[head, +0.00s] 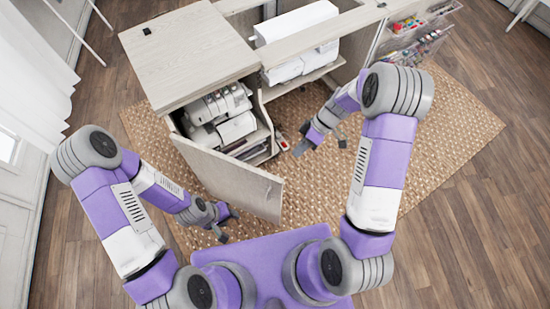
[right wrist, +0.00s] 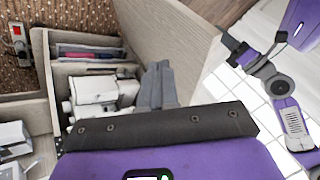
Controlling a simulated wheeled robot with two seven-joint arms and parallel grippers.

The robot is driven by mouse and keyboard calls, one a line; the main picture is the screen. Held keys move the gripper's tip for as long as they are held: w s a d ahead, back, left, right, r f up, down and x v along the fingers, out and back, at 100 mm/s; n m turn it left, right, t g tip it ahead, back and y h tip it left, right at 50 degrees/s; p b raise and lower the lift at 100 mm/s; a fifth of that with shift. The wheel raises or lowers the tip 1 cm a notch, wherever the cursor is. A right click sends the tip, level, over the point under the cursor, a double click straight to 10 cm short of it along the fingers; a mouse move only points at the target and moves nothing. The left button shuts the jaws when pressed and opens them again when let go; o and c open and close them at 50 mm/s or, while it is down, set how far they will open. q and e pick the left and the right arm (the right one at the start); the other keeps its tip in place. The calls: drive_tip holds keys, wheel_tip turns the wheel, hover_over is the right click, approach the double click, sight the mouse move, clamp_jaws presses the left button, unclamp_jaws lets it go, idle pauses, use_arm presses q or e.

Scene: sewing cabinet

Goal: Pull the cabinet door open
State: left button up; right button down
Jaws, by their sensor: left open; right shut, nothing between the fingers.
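The wooden cabinet (head: 185,52) stands at the top, its front compartment exposed. Its pale door (head: 232,180) is swung well outward from the left side, with its free edge toward the lower right. The door also shows in the right wrist view (right wrist: 180,42), beside the compartment. My left gripper (head: 230,225) is open and empty on the outer side of the door, near its lower part; whether it touches is unclear. My right gripper (head: 299,148) is shut and empty, in front of the opening and apart from the door's free edge; its fingers (right wrist: 157,85) show in the right wrist view.
White sewing machines (head: 218,110) sit inside the compartment. A further white machine (head: 295,25) stands behind. A woven rug (head: 440,115) lies under the cabinet, on wood flooring. Shelves with small items (head: 415,35) are at the upper right. Floor at the right is clear.

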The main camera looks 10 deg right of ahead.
drive_tip(key=s+a+f+n+b, duration=0.1)
drive_tip(key=s+a+f+b, duration=0.2)
drive_tip(key=a+f, duration=0.3)
drive_tip(key=shift+s+a+f, duration=0.2)
drive_tip(key=shift+s+a, duration=0.2)
drive_tip(key=shift+a, duration=0.65)
drive_tip(key=shift+a, duration=0.1)
